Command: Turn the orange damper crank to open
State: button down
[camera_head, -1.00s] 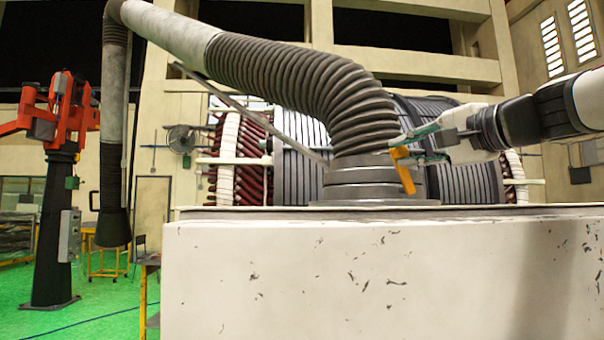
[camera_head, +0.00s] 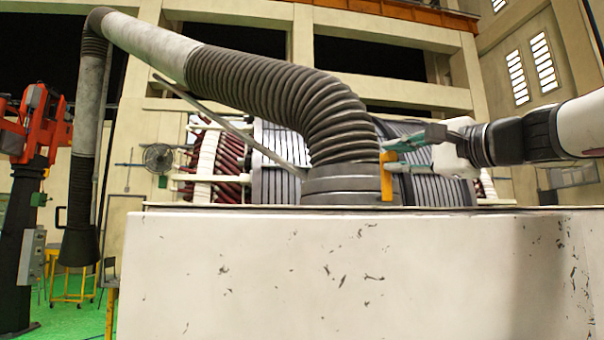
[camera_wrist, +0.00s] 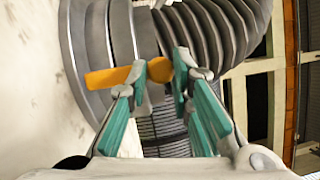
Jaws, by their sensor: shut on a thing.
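The orange damper crank (camera_head: 387,178) is a short flat bar at the right front of the grey ringed collar (camera_head: 345,190). In the head view it stands about upright. My gripper (camera_head: 390,157), with green fingers, comes in from the right at the crank's upper end. In the wrist view the crank (camera_wrist: 108,77) runs sideways across the collar (camera_wrist: 85,45). Its right end lies between my two fingertips (camera_wrist: 160,71), which are shut on it. The crank's pivot is not clearly visible.
The collar stands on a large pale, chipped block (camera_head: 350,270) and carries a ribbed grey hose (camera_head: 290,100). A thin grey rod (camera_head: 225,122) slants left of the hose. A large wound stator (camera_head: 430,185) is behind. A red-orange machine (camera_head: 35,120) stands far left.

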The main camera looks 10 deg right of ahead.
jog(key=c, duration=1.4)
grip_release()
jog(key=v, duration=1.2)
jog(key=shift+d, duration=0.15)
